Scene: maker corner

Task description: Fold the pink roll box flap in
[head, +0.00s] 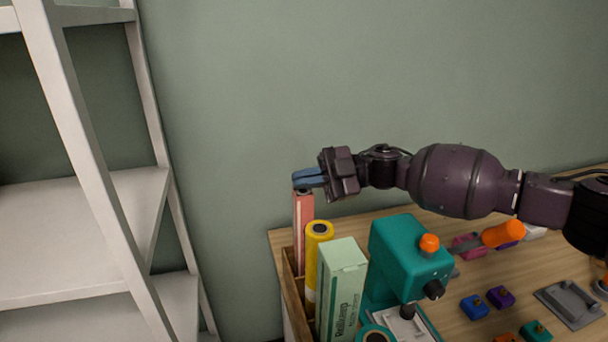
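The pink roll box (303,228) is a tall, narrow box standing upright in a wooden holder at the left end of the bench. My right gripper (303,178) reaches in from the right, its blue fingers pointing left at the top of the pink box. The fingers cover part of the box's top, so the flap cannot be made out clearly. Whether the fingertips touch the box, and how far apart they are, cannot be told. My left gripper is not in view.
A yellow roll (318,232) and a green box (342,262) stand beside the pink box. A teal machine (405,255) with an orange knob is to their right. Small coloured blocks and an orange-handled tool (502,233) lie on the wooden bench (462,287). A white shelf (75,235) stands left.

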